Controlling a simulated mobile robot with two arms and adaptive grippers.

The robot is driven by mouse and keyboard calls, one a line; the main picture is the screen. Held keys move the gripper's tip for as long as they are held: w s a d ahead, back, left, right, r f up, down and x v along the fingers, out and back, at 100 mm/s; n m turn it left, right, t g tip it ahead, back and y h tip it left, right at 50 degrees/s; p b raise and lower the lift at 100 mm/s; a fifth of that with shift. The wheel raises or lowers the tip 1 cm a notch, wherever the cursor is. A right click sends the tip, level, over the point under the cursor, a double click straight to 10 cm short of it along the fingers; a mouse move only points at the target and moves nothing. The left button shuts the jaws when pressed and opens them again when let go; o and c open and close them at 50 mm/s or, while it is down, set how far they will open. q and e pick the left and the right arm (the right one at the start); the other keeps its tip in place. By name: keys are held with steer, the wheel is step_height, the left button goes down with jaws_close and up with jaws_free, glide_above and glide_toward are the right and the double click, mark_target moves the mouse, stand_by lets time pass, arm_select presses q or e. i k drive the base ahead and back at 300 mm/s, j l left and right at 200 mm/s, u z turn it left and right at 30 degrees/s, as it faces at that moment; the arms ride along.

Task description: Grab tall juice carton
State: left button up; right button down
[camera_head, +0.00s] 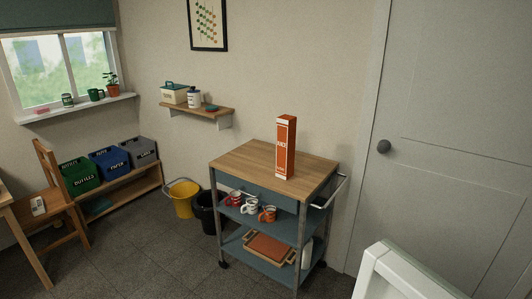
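A tall orange juice carton (285,148) with white lettering and a pale top and base stands upright on the wooden top of a blue-grey cart (247,160). It stands right of the middle of that top, and nothing touches it. Neither of my grippers shows in the head view.
The cart's middle shelf holds several mugs (251,206); a brown tray (268,248) lies below. A yellow bucket (183,198) and a black bucket (206,213) stand left of the cart. A white frame-like object (402,278) is at front right.

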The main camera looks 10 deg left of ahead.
mark_target(286, 124)
steer(key=u, duration=0.1)
steer(key=i+j, duration=0.15)
steer(key=j, duration=0.25)
steer(key=i+j, duration=0.15)
steer(key=j, duration=0.25)
steer(key=i+j+u, duration=0.1)
steer(key=i+j, duration=0.8)
steer(key=i, duration=0.1)
